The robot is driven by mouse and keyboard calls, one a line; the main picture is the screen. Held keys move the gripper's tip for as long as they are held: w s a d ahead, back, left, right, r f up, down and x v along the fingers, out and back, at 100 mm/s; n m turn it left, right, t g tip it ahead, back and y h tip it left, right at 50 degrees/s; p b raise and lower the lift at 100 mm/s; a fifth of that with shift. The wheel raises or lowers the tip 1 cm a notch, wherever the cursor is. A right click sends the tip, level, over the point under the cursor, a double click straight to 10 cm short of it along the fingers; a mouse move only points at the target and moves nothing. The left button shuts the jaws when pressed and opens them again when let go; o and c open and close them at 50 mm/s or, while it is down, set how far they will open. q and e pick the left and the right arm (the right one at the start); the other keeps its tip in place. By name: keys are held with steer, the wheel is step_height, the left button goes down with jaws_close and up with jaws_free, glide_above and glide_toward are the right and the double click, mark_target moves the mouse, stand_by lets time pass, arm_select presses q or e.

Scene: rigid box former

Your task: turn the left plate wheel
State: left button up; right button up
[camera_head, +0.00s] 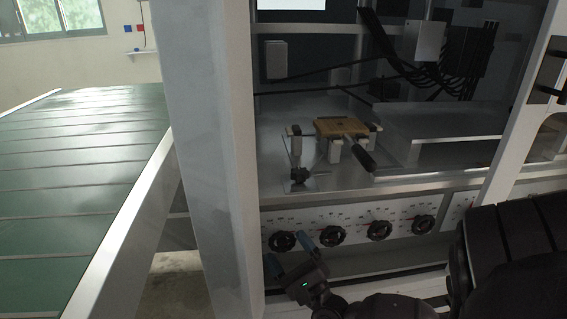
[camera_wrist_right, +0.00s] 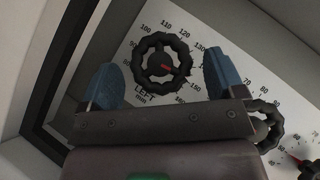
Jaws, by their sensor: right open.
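The left plate wheel (camera_wrist_right: 147,47) is a black scalloped knob with a small red pointer at its centre. It sits on a white panel with printed numbers and the word LEFT under it. In the head view it is the leftmost wheel (camera_head: 282,241) in the row. My right gripper (camera_head: 289,254) is open in front of the panel. In the right wrist view its blue fingers (camera_wrist_right: 162,77) stand on either side of the wheel, with nothing gripped. I cannot tell how far the fingertips are from the panel. My left gripper is not in view.
Another wheel (camera_wrist_right: 268,124) lies close to the right finger; in the head view it is second in the row (camera_head: 332,235). More wheels (camera_head: 379,230) continue right. A grey post (camera_head: 205,150) stands to the left, and a green conveyor (camera_head: 80,180) lies beyond it.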

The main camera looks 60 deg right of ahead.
steer(key=v, duration=0.8)
steer(key=shift+s+f, duration=0.2)
steer(key=shift+s, duration=0.2)
steer(key=shift+a, duration=0.1)
